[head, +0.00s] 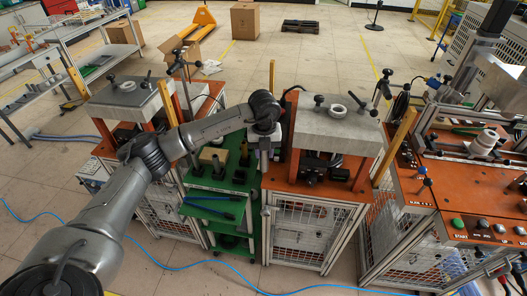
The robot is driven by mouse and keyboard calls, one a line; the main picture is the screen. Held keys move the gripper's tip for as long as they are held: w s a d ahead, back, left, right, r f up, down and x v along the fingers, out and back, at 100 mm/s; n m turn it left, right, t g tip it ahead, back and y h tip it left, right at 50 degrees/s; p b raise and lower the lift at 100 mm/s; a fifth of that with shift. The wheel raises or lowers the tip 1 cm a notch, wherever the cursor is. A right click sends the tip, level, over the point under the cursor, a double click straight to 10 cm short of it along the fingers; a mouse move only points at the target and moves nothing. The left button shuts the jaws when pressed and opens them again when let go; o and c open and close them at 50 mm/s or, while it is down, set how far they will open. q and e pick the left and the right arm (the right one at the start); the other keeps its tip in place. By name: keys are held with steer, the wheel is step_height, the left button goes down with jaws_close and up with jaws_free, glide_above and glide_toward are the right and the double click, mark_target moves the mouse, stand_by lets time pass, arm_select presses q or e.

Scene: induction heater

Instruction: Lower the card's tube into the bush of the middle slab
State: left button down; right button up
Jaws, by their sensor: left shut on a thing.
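My left arm reaches in from the lower left, and its gripper (265,158) points down beside the left edge of the middle slab. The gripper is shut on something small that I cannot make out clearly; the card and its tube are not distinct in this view. The middle slab (322,130) is a thick grey block on an orange stand. Its bush (338,111) is a pale ring on top, to the right of the gripper and apart from it. My right gripper is not in view.
Dark clamp knobs stand on the middle slab near the bush. Another grey slab (118,97) is on the left stand. A green cart (226,180) with tools stands between the stands. An orange bench (425,178) with controls is at right. A blue hose crosses the floor.

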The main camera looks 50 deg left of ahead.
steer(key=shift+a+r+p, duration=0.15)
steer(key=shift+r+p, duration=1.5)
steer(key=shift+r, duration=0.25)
